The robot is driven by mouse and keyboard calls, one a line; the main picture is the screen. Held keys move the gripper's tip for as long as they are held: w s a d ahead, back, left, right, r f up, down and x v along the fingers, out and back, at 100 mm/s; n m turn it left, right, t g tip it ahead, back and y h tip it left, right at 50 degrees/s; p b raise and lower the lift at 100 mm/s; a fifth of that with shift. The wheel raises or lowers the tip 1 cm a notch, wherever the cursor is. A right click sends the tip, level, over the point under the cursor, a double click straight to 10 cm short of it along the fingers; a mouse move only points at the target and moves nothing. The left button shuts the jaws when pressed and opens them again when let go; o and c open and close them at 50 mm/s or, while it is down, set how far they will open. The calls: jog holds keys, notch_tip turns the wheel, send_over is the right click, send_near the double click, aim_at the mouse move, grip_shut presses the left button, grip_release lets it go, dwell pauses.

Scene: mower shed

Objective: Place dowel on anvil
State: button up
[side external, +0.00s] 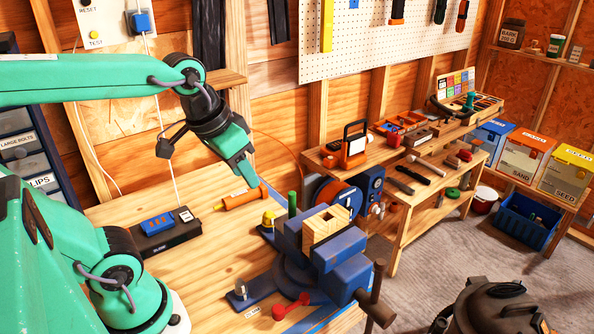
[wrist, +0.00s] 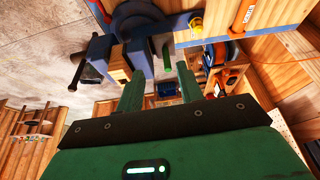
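A green dowel (side external: 292,203) stands upright just behind the blue vise (side external: 350,272); its foot is hidden in the side external view. It also shows in the wrist view (wrist: 166,52), ahead of the gap between my fingers. The vise jaws hold a pale wooden block (side external: 326,226), which is at the left in the wrist view (wrist: 118,62). I cannot clearly tell which flat part of the vise is the anvil. My gripper (side external: 250,182) hangs above the bench, left of and higher than the dowel. Its fingers (wrist: 160,82) are apart with nothing between them.
An orange-handled tool (side external: 243,199) lies on the wooden bench below my gripper. A yellow knob (side external: 268,218) stands near the dowel, and a red knob (side external: 278,311) lies at the front. A black box with a blue top (side external: 165,232) sits left. Bare bench lies between it and the vise.

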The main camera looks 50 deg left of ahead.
jog(key=shift+s+f+t, duration=0.3)
jog(key=shift+s+f, duration=0.15)
jog(key=shift+s, duration=0.2)
jog(key=shift+s+f+t, duration=0.3)
jog(key=shift+s+f, duration=0.1)
jog(key=shift+s, duration=0.25)
